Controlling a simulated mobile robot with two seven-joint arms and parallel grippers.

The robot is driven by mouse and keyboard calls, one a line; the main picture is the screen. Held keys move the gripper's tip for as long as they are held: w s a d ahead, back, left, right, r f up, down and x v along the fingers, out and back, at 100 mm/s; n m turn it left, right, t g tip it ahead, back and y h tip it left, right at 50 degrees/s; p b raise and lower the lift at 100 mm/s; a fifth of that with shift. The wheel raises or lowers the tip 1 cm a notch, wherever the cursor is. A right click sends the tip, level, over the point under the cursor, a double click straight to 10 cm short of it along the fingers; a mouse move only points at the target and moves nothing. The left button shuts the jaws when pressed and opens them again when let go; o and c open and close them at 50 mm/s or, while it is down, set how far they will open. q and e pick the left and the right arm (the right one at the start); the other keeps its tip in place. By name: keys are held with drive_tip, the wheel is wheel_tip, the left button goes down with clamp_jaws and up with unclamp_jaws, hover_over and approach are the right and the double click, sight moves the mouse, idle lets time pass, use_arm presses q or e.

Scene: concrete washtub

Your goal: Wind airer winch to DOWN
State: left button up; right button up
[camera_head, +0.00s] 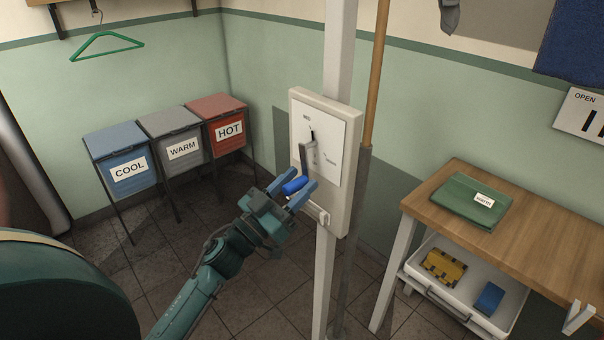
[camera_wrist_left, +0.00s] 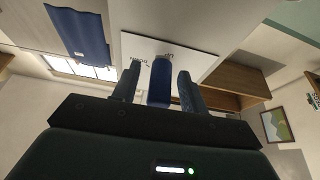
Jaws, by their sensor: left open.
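The airer winch is a white panel (camera_head: 335,135) on a pale post, with a grey crank arm (camera_head: 306,160) pointing down and ending in a blue grip (camera_head: 294,186). Small print on the panel is mostly unreadable in the head view; the left wrist view shows a word like DOWN upside down on the panel (camera_wrist_left: 190,58). My left gripper (camera_head: 293,183) is at the crank, its jaws open with one finger on each side of the blue grip. The wrist view shows the grip (camera_wrist_left: 160,84) between the fingers, with a narrow gap visible. My right gripper is not in view.
Blue COOL (camera_head: 122,165), grey WARM (camera_head: 178,140) and red HOT (camera_head: 222,121) bins stand at the back left. A wooden bench (camera_head: 550,215) with a green folded cloth (camera_head: 472,200) and a white tray (camera_head: 450,299) below is at right. A wooden pole (camera_head: 376,75) rises behind the panel.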

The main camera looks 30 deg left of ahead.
use_arm(q)
drive_tip(key=shift+x, duration=0.95)
clamp_jaws()
